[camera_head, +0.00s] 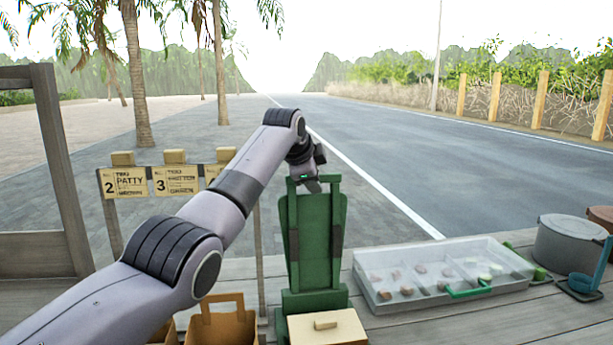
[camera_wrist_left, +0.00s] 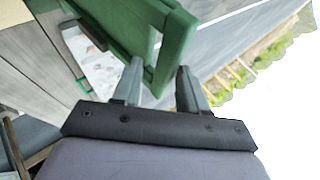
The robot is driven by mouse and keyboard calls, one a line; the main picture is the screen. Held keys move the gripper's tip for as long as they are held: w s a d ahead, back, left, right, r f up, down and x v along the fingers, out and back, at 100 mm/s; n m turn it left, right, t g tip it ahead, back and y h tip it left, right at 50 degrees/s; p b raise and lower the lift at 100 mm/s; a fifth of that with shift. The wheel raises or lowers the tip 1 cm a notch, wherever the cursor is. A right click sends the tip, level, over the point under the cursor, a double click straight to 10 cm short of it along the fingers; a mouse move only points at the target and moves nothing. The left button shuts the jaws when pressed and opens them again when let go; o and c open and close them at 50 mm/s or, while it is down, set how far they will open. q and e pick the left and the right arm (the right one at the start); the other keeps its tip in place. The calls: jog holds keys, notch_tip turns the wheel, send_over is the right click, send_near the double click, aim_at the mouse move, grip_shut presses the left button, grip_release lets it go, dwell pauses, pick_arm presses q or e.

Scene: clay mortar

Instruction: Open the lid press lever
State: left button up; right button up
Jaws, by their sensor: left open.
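The green press (camera_head: 314,235) stands at the front centre of the wooden counter, its tall panel upright with dark pads on both sides. Its top end has an open frame-like handle, which shows close up in the left wrist view (camera_wrist_left: 172,48). My left gripper (camera_head: 311,184) is at the top of this panel. In the left wrist view my left gripper (camera_wrist_left: 158,78) is open, with a green bar of the handle between its fingers. I cannot tell whether the fingers touch it. My right gripper is not in view.
A cream box (camera_head: 328,328) sits in front of the press. A clear tray (camera_head: 440,268) with small pieces and a green handle lies to the right. Beyond are a grey pot (camera_head: 572,245) and a blue tool (camera_head: 587,283). A paper bag (camera_head: 222,325) stands left, below several number signs (camera_head: 176,181).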

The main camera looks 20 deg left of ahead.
pick_arm(q)
jog(key=b+v, duration=0.1)
jog(key=v, duration=0.4)
jog(key=shift+s+b, duration=0.15)
jog(key=shift+b, duration=0.25)
